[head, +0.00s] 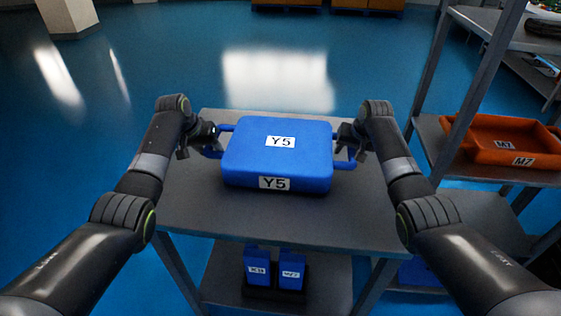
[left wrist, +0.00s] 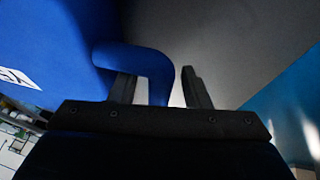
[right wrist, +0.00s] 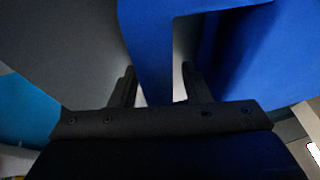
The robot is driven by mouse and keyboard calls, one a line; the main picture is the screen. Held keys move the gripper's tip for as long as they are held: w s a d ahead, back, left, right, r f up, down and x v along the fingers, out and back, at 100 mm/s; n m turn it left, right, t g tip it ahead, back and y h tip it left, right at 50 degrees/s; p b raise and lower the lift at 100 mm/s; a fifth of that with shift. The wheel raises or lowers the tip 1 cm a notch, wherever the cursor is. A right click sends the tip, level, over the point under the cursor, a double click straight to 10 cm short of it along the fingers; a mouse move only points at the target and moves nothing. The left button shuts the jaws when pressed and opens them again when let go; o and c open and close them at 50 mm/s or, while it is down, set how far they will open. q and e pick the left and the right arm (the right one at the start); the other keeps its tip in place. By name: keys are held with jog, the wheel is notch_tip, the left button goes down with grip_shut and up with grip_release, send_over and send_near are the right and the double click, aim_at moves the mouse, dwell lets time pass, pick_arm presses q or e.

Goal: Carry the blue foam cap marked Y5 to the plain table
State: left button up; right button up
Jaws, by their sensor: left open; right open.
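The blue foam cap (head: 310,160) marked Y5 rests on a plain grey table (head: 200,205), with a loop handle on its left and right sides. My left gripper (head: 212,140) is at the left handle, and in the left wrist view its open fingers (left wrist: 158,90) stand on either side of the handle bar (left wrist: 148,62). My right gripper (head: 352,145) is at the right handle, and in the right wrist view its open fingers (right wrist: 158,88) straddle the bar (right wrist: 148,50). Neither gripper is closed on a handle.
A shelf rack on the right holds an orange tray (head: 478,150) marked M7. Two small blue labelled items (head: 292,270) stand in a dark holder on the table's lower shelf. The blue floor (head: 180,60) behind the table is clear.

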jog(key=shift+r, duration=0.1)
pick_arm(q)
jog(key=v, duration=1)
pick_arm(e)
jog(key=v, duration=1.2)
pick_arm(q)
jog(key=shift+s, duration=0.1)
